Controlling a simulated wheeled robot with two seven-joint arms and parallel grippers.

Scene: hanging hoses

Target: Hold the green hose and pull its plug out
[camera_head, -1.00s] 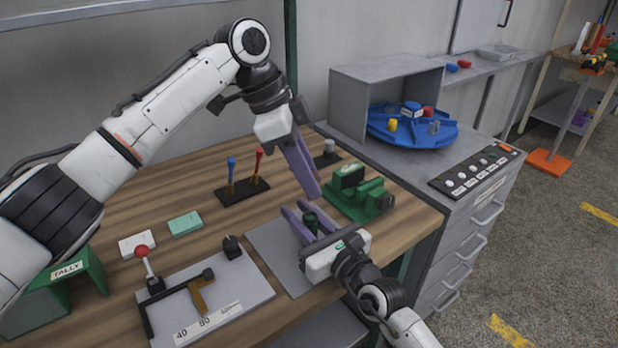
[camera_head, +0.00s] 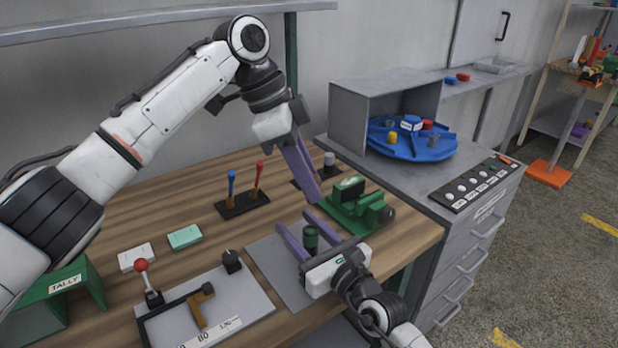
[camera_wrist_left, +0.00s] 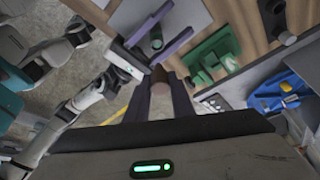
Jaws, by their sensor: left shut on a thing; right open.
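No hose or plug can be made out for certain. My left gripper (camera_head: 312,190) has its purple fingers together above the bench, left of the green vise (camera_head: 352,205). In the left wrist view (camera_wrist_left: 159,92) its fingers close on a small brown piece (camera_wrist_left: 158,77); most of it is hidden. My right gripper (camera_head: 296,222) is open, low over a grey mat, with its fingers on either side of a dark green upright cylinder (camera_head: 310,238). The cylinder also shows between those fingers in the left wrist view (camera_wrist_left: 156,40); contact cannot be told.
The grey mat (camera_head: 270,250) lies on the wooden bench. A plate with a red-knobbed lever (camera_head: 145,275) is front left. A rack of blue and red handles (camera_head: 243,203) stands behind. A blue carousel (camera_head: 410,142) sits on the cabinet at right. Bare wood shows at back left.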

